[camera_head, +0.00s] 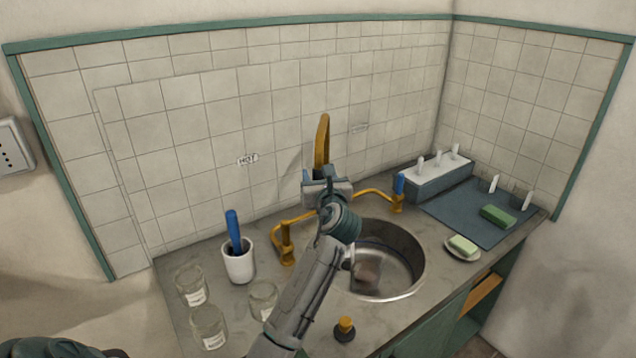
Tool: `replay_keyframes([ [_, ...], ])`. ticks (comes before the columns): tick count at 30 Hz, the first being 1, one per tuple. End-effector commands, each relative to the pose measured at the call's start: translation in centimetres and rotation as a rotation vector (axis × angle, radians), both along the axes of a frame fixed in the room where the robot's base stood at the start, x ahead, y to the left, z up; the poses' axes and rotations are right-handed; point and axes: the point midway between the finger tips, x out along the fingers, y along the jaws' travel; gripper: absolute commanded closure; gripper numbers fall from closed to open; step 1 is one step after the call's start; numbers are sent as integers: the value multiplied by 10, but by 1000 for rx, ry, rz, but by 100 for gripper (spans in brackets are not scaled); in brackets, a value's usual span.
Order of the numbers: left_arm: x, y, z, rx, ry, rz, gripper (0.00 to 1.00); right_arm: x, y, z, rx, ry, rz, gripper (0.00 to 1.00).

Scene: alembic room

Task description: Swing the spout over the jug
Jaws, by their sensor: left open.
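The brass spout (322,138) rises in a tall arch at the back of the counter, in front of the tiled wall. My left gripper (323,178) is open at the lower part of the spout, overlapping it in the picture; I cannot tell whether it touches. The gripper and arm hide the spout's base. A brownish, partly hidden shape (367,274) lies in the round metal sink (405,262); it may be the jug, but I cannot tell. My right gripper is not in view.
Brass taps stand left (287,245) and right (397,198) of the spout. A white cup (239,265) with a blue handle and several glass jars (209,326) stand left. A dark stopper (344,330), soap dish (462,249) and green sponge (497,216) sit around the sink.

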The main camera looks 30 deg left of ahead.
Motion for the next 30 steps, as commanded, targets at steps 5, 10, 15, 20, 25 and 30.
replay_keyframes([
  [5,6,6,0,0,0,1,52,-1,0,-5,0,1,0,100],
  [10,6,7,1,0,0,0,52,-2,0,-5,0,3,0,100],
  [15,6,6,1,0,0,0,74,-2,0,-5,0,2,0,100],
  [20,6,6,1,0,0,0,100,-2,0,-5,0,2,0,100],
  [25,6,6,1,0,0,4,100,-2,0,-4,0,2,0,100],
  [30,7,3,1,-1,2,39,100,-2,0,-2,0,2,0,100],
])
